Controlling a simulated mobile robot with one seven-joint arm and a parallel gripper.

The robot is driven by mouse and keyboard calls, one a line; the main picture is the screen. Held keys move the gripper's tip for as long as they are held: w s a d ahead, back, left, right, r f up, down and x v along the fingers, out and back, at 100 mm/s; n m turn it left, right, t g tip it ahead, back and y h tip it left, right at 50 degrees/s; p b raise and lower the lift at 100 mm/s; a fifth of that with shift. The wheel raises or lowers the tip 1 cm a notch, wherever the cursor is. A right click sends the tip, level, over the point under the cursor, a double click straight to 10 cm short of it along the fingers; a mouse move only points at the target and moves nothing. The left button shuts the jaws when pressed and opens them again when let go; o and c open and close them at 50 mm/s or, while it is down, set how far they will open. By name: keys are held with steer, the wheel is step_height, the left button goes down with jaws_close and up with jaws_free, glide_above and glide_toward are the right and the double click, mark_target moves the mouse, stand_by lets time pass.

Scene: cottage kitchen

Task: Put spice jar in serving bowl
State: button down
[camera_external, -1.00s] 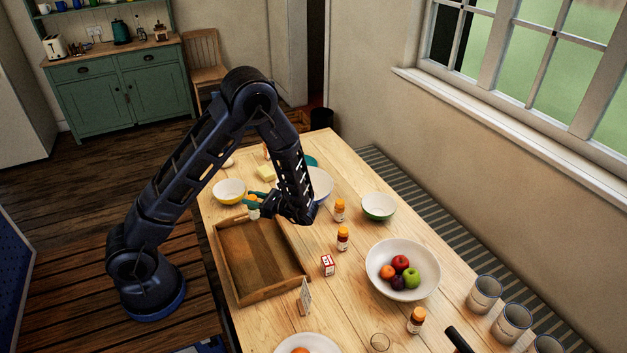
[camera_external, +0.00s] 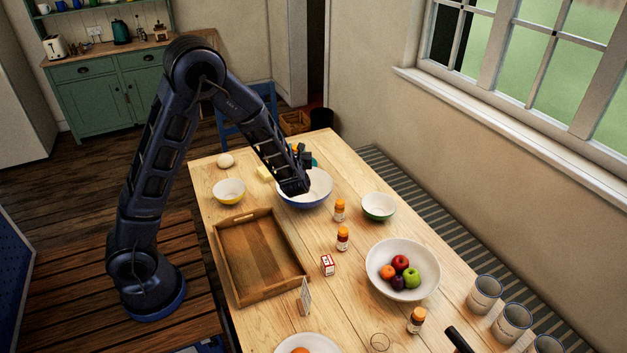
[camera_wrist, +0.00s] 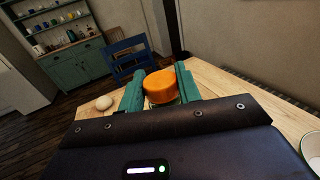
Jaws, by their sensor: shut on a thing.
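My gripper (camera_wrist: 160,88) is shut on a spice jar with an orange cap (camera_wrist: 160,86), held between its teal fingers in the wrist view. The jar's body is mostly hidden. In the external view my gripper (camera_external: 300,158) is at the far side of a large bowl with a white inside and blue outside (camera_external: 318,196), above the table. My wrist covers part of this bowl. I cannot tell whether the jar is directly over it.
A small yellow bowl (camera_external: 229,191), a wooden tray (camera_external: 285,292), a green bowl (camera_external: 378,206) and a white fruit bowl (camera_external: 372,283) stand around on the table. A red-and-white box (camera_external: 327,265) and another jar (camera_external: 416,321) are nearer. A pale round thing (camera_external: 226,160) lies far left.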

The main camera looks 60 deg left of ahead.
steer(key=shift+w+d+r+m+t+h, duration=0.15)
steer(key=shift+w+d+r+m+t, duration=0.1)
steer(key=shift+w+t, duration=0.15)
steer(key=shift+w+d+r+m+t+h, duration=0.15)
steer(key=shift+w+r+m+t, duration=0.15)
steer(key=shift+w, duration=0.1)
step_height(320, 180, down, 20)
steer(key=shift+w, duration=0.2)
steer(key=shift+d, duration=0.1)
steer(key=c, duration=1)
jaws_free()
